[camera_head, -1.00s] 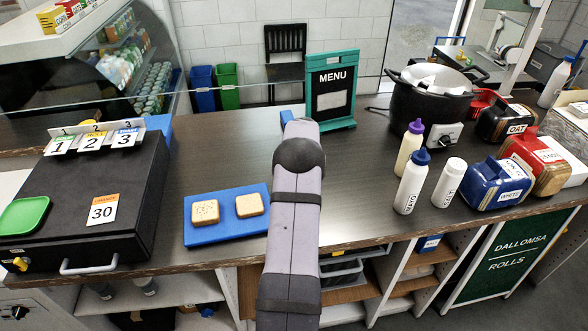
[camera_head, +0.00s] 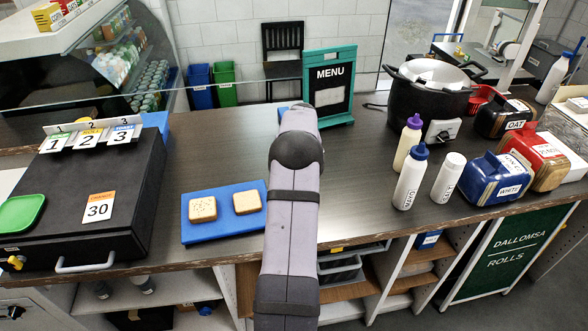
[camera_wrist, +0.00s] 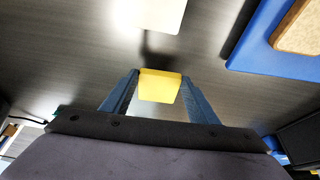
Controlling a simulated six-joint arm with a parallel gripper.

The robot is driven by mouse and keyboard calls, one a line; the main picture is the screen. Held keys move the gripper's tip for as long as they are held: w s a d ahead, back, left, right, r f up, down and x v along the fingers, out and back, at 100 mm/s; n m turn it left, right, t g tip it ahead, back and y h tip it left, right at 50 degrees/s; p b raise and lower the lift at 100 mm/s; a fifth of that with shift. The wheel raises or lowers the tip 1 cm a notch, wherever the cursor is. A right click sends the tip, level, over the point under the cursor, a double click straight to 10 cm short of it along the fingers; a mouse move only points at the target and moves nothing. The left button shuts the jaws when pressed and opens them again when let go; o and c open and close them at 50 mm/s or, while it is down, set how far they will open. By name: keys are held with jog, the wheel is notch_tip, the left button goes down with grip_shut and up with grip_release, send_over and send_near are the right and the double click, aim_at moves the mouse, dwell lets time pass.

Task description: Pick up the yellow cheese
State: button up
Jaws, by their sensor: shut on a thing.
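The yellow cheese (camera_wrist: 159,84) is a small block between the two blue fingers of my gripper (camera_wrist: 160,78) in the wrist view. My gripper is shut on it, with a finger on each side. The dark counter (camera_wrist: 60,55) shows behind it. How far the cheese is above the counter I cannot tell. In the head view my own arm hides both the gripper and the cheese.
A blue board (camera_head: 222,231) with two bread slices (camera_head: 203,209) lies left of my arm. A black box (camera_head: 85,190) stands farther left. Bottles (camera_head: 410,180), jugs (camera_head: 497,180) and a black pot (camera_head: 428,95) crowd the right. A menu stand (camera_head: 331,85) is behind.

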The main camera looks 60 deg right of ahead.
notch_tip(320, 180, up, 7)
jog(key=b, duration=0.1)
jog(key=shift+b, duration=0.4)
